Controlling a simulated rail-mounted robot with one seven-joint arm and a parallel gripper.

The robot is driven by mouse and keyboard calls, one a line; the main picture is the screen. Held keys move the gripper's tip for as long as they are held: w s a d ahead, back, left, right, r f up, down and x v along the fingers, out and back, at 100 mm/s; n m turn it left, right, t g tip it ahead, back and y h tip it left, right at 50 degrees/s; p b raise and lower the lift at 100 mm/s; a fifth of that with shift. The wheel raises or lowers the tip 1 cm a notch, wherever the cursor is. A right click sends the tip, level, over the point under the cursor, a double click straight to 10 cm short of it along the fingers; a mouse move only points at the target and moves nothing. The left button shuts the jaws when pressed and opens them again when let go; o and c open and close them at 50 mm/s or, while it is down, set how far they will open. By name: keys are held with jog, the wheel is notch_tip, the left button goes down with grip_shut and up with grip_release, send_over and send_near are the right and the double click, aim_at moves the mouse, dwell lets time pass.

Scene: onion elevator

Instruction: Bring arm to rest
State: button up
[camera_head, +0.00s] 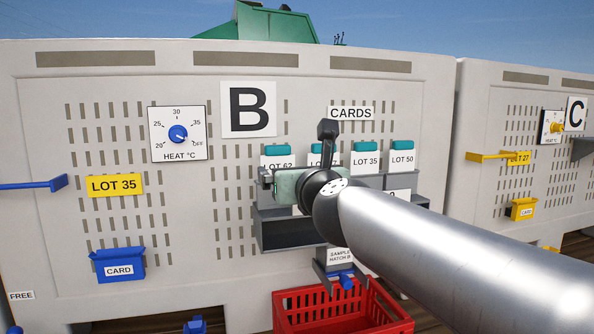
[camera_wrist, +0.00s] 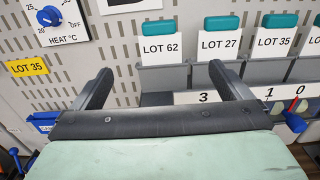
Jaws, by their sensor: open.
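My gripper (camera_wrist: 168,82) is open in the wrist view, its two dark fingers wide apart with nothing between them. In the head view my gripper's pale green body (camera_head: 286,184) is in front of the card rack (camera_head: 290,236) on panel B, and my arm (camera_head: 450,245) reaches in from the lower right. The fingers are hard to make out there. In the wrist view the fingers point toward the rack, below the LOT 62 card (camera_wrist: 162,48) and the LOT 27 card (camera_wrist: 219,43). I cannot tell the exact gap to the rack. My wrist hides part of the rack.
The LOT 35 card (camera_head: 365,159) and LOT 50 card (camera_head: 402,158) stand farther right in the rack. A red crate (camera_head: 290,308) is below. A heat dial (camera_head: 178,134), yellow LOT 35 sign (camera_head: 114,186) and blue card box (camera_head: 119,264) are on the left. Panel C (camera_head: 480,220) stands right.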

jog(key=s+d+f+n+g+b, duration=0.1)
jog(key=s+d+f+n+g, duration=0.15)
jog(key=f+n, duration=0.45)
jog(key=s+d+f+n+g, duration=0.1)
jog(key=s+f+n+g, duration=0.25)
jog(key=f+n, duration=0.4)
jog(key=s+d+f+n+g+b, duration=0.1)
jog(key=s+f+n+g, duration=0.3)
jog(key=f, duration=0.6)
jog(key=s+d+f+n+g+h, duration=0.2)
jog(key=s+d+f+n+g, duration=0.1)
jog(key=s+d+f+n, duration=0.2)
jog(key=s+d+f+n+g+h, duration=0.3)
jog(key=s+d+f+n, duration=0.2)
jog(key=s+f+n, duration=0.4)
jog(key=s+f, duration=0.3)
jog(key=shift+s+d+f+b, duration=0.2)
jog(key=shift+d+f+b, duration=0.1)
jog(key=shift+d+f, duration=0.1)
